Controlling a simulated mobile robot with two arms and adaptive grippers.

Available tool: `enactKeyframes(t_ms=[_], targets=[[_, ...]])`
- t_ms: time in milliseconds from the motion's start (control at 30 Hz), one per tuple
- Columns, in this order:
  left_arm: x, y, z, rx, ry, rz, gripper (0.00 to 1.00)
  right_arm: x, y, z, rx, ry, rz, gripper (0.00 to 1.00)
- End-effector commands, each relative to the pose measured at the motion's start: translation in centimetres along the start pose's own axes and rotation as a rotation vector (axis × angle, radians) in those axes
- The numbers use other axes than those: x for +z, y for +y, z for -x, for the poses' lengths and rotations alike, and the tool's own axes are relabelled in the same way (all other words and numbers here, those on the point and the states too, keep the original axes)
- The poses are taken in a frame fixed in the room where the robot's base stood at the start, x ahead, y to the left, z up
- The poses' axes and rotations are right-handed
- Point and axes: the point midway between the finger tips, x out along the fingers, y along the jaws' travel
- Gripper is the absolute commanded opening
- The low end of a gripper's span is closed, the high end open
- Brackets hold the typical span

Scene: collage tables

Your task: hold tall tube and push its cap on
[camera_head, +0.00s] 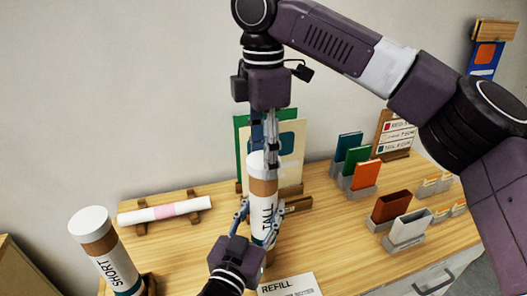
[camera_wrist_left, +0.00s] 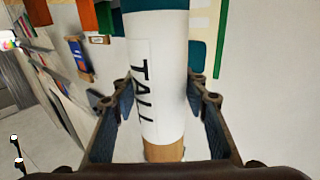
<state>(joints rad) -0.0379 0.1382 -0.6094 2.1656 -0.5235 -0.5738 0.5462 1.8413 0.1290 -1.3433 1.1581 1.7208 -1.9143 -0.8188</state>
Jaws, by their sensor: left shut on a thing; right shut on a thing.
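The tall tube (camera_head: 263,215) stands upright, white with the word TALL and a brown band near its top. A white cap (camera_head: 256,163) sits at its top end, in line with the tube; how far it is seated I cannot tell. My right gripper (camera_head: 266,160) points straight down from above and is shut on the cap, its fingers partly covering it. My left gripper (camera_head: 258,222) comes from below and is shut around the tube's white body. In the left wrist view the tube (camera_wrist_left: 158,80) stands between the two fingers (camera_wrist_left: 155,95).
A SHORT tube (camera_head: 117,268) with a white top stands at the left. A rolled paper (camera_head: 165,210) lies on wooden rests. Upright boards (camera_head: 291,150) stand close behind the tall tube. Coloured books in holders (camera_head: 365,175) fill the right side. A REFILL sign (camera_head: 290,286) is in front.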

Motion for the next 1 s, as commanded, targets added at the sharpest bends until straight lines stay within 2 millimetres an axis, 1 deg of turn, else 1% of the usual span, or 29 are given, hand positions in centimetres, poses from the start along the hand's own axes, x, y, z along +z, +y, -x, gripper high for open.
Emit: enactKeyframes(t_ms=[133, 167, 333, 600, 733, 867, 1000], targets=[[0.0, 0.0, 0.0, 0.0, -0.001, 0.0, 0.0, 0.0, 0.0, -0.3, 0.0, 0.001, 0.0, 0.35], [0.0, 0.0, 0.0, 0.0, -0.001, 0.0, 0.0, 0.0, 0.0, -0.3, 0.0, 0.001, 0.0, 0.47], [0.1, 0.0, 0.0, 0.0, -0.001, 0.0, 0.0, 0.0, 0.0, -0.3, 0.001, 0.0, 0.0, 0.66], [0.1, 0.0, 0.0, 0.0, -0.001, 0.0, 0.0, 0.0, 0.0, -0.2, 0.001, 0.0, 0.0, 0.67], [0.0, 0.0, 0.0, 0.0, -0.001, 0.0, 0.0, 0.0, 0.0, 0.5, 0.002, 0.001, 0.001, 0.67], [0.0, 0.0, 0.0, 0.0, -0.001, 0.0, 0.0, -0.1, 0.1, 2.6, 0.004, 0.001, 0.0, 0.67], [0.1, 0.0, 0.0, 0.0, -0.001, 0.0, 0.0, -0.1, 0.1, 5.8, 0.006, -0.001, -0.003, 0.67]])
